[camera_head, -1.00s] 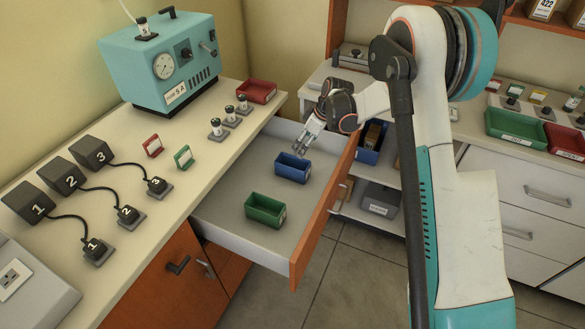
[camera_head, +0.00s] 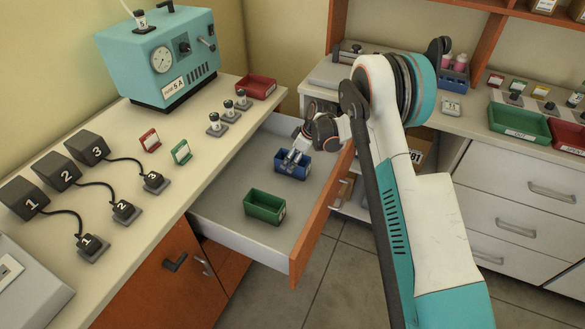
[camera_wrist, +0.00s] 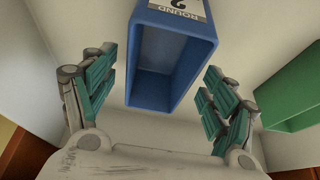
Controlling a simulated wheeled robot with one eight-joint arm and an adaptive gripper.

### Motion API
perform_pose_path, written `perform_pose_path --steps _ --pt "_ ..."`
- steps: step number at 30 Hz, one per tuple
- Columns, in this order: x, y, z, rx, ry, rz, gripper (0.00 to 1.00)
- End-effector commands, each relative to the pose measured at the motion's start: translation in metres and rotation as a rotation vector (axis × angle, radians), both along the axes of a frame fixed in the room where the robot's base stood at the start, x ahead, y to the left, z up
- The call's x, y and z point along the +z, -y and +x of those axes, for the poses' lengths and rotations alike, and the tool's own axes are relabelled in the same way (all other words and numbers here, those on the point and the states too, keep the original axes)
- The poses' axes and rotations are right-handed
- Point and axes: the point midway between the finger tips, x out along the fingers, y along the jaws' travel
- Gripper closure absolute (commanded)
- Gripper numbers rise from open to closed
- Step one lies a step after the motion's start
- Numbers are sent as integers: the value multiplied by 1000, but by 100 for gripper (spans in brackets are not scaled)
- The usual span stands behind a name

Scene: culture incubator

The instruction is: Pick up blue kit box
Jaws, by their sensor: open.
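The blue kit box (camera_head: 281,167) stands in the open drawer, towards its back. It is an open-topped box and looks empty in the wrist view (camera_wrist: 170,98), where a white label shows on its end. In the wrist view my gripper (camera_wrist: 158,85) is open, with one finger on each side of the box and a gap to each. The fingers do not grip it.
A green box (camera_head: 266,206) sits in the same drawer (camera_head: 235,226), nearer the front; it also shows at the right of the wrist view (camera_wrist: 292,97). The drawer's orange front (camera_head: 318,220) stands right of the boxes. A red box (camera_head: 257,87) is on the counter.

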Motion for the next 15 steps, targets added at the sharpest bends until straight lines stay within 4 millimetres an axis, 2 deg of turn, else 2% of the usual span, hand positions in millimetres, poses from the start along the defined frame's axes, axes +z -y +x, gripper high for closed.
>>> perform_pose_path --steps 9,15 --pt "-39 -16 10 2 1 0 22" --pt "-44 -18 12 0 1 0 22"
